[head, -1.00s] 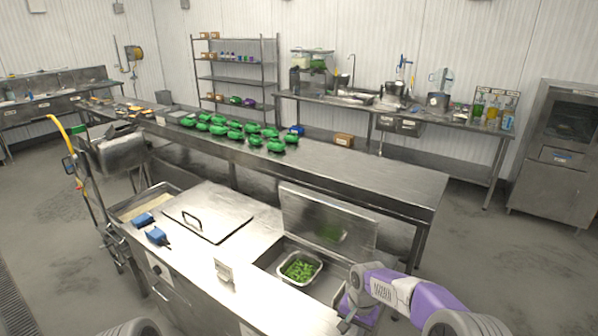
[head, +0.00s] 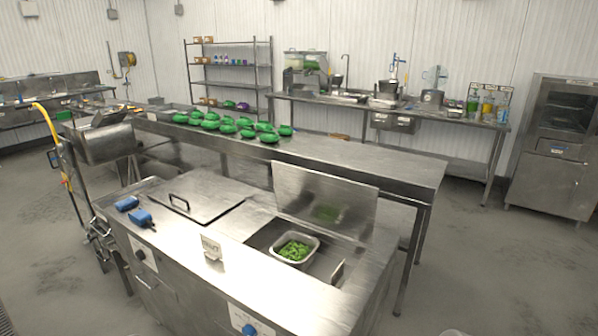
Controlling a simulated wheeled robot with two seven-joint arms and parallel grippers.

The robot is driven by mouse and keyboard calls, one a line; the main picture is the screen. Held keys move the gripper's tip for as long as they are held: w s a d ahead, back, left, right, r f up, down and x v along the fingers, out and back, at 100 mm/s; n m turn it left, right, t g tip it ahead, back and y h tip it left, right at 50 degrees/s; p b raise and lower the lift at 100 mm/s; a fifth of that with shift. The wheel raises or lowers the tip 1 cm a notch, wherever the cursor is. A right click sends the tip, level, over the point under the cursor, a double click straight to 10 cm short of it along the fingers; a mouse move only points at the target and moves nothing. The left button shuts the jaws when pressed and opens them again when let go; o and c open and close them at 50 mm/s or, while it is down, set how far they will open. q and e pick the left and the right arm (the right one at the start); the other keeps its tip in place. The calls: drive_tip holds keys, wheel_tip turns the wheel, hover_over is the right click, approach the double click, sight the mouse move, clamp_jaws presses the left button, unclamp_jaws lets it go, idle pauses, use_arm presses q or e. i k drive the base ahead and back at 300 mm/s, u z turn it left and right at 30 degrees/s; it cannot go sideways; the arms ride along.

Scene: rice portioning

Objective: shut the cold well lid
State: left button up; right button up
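The cold well lid (head: 322,203) is a flat steel panel standing upright, open, along the back edge of the counter well. The open well (head: 262,237) below it holds a pale square pan (head: 275,253) of green pieces (head: 295,248). A small upright piece (head: 338,272) shows at the right end of the well; I cannot tell what it is. Neither of my grippers is in view, and nothing touches the lid.
A flat lid with a dark handle (head: 179,202) lies left of the well. Two blue objects (head: 140,218) and a small sign (head: 211,247) stand on the counter. Behind the upright lid is a long steel table (head: 350,163) with several green items (head: 228,125).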

sight(346, 208)
drive_tip(key=z, duration=1.6)
drive_tip(key=i, duration=3.85)
drive_tip(key=u, duration=3.95)
drive_tip(key=i, duration=0.55)
drive_tip(key=z, duration=0.3)
drive_tip(key=k, duration=0.85)
drive_tip(key=z, duration=0.4)
